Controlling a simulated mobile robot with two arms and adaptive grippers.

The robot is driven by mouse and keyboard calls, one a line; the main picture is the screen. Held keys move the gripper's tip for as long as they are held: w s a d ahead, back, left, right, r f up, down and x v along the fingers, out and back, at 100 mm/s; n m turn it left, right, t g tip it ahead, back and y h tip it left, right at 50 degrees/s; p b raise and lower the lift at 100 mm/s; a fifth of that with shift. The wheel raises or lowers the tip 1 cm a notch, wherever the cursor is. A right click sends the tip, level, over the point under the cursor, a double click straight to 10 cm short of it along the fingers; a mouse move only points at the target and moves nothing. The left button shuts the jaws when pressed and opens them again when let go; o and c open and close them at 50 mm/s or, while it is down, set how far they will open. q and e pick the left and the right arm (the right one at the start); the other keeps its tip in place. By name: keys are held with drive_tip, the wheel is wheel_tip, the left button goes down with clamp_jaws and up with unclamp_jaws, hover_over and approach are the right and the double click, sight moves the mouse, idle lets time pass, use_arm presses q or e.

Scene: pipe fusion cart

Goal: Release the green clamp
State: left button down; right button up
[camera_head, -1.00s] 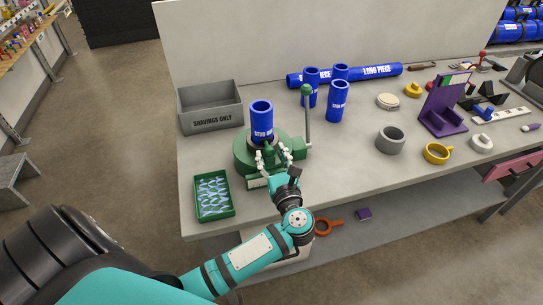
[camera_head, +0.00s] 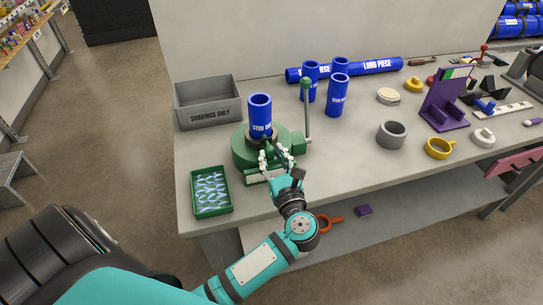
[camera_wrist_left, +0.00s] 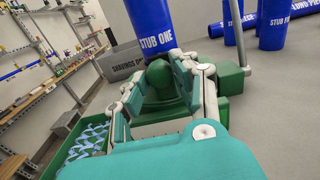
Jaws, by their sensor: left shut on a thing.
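The green clamp (camera_head: 244,154) stands on the workbench near its front left. A blue pipe labelled STUB ONE (camera_head: 260,116) stands upright in it. The clamp's tall lever with a green knob (camera_head: 306,110) rises at its right side. My left gripper (camera_head: 273,158) is at the front of the clamp, its fingers shut around a rounded green part of it; the left wrist view shows this green part (camera_wrist_left: 159,78) between the fingers, just below the pipe. The fingers hide part of the clamp's front. My right gripper is in neither view.
A green tray of shavings (camera_head: 228,205) lies front left, and the grey SHAVINGS ONLY bin (camera_head: 208,117) stands behind it. Several blue pipes, a grey ring (camera_head: 392,135), a yellow ring (camera_head: 439,148) and a purple stand (camera_head: 432,113) are to the right. Bench space right of the clamp is clear.

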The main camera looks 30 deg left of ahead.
use_arm(q)
drive_tip(key=shift+s+d+f, duration=0.1)
drive_tip(key=shift+f, duration=0.1)
drive_tip(key=c, duration=1.3)
unclamp_jaws()
drive_tip(key=o, duration=0.3)
drive_tip(key=shift+s+r, duration=0.1)
drive_tip(key=shift+r, duration=0.1)
drive_tip(key=shift+d, duration=0.1)
drive_tip(key=v, duration=1.2)
